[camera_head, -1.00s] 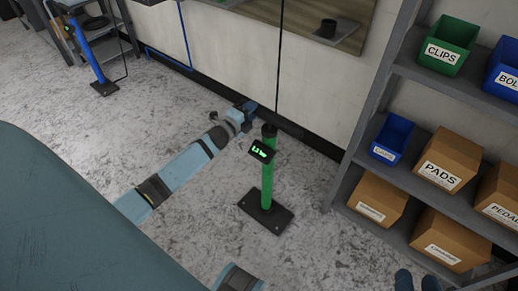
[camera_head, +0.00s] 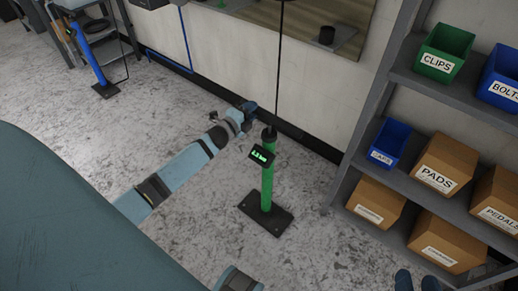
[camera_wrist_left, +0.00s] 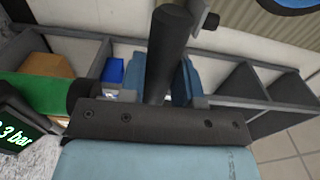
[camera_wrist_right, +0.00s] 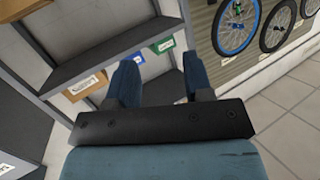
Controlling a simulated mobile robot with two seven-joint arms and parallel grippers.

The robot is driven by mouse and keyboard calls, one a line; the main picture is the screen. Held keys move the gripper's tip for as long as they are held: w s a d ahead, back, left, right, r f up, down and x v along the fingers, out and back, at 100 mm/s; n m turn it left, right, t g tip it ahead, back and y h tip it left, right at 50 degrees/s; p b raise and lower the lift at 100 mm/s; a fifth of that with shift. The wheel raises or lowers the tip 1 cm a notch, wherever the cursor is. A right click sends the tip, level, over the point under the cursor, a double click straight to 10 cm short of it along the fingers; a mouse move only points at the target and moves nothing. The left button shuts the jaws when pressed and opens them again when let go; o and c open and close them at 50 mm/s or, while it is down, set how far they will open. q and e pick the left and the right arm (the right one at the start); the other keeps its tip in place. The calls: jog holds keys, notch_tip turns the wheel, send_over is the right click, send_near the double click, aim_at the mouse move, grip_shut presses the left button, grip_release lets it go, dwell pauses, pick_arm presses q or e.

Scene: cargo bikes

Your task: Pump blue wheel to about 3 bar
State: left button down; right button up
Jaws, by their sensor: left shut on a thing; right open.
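A green floor pump (camera_head: 267,188) stands upright on a dark base plate on the floor. My left gripper (camera_head: 249,112) is beside the pump's top. In the left wrist view it is shut on a thick dark cylindrical handle (camera_wrist_left: 168,45). A wheel with a blue rim (camera_wrist_right: 233,51) hangs on the wall in the right wrist view. My right gripper (camera_wrist_right: 160,85) is open and empty, away from the pump.
A grey shelf (camera_head: 372,92) with labelled bins and boxes stands right of the pump. A blue pump (camera_head: 89,62) stands at the back left. Other wheels (camera_wrist_right: 277,31) hang beside the blue one. Floor around the green pump is clear.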

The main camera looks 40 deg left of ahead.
pick_arm(q)
notch_tip(320, 180, up, 3)
jog(key=shift+f+p, duration=0.15)
jog(key=shift+p, duration=0.6)
pick_arm(e)
notch_tip(320, 180, up, 2)
jog(key=shift+r, duration=0.1)
pick_arm(q)
jog(key=shift+f, duration=0.1)
pick_arm(e)
notch_tip(320, 180, down, 8)
jog(key=s+d+g+h, duration=0.2)
pick_arm(q)
notch_tip(320, 180, up, 8)
jog(key=p, duration=0.7)
notch_tip(320, 180, up, 13)
jog(key=p, duration=1.1)
pick_arm(e)
notch_tip(320, 180, up, 7)
jog(key=s+d+g, duration=0.1)
jog(key=d, duration=0.1)
jog(key=shift+s+d+h, duration=0.3)
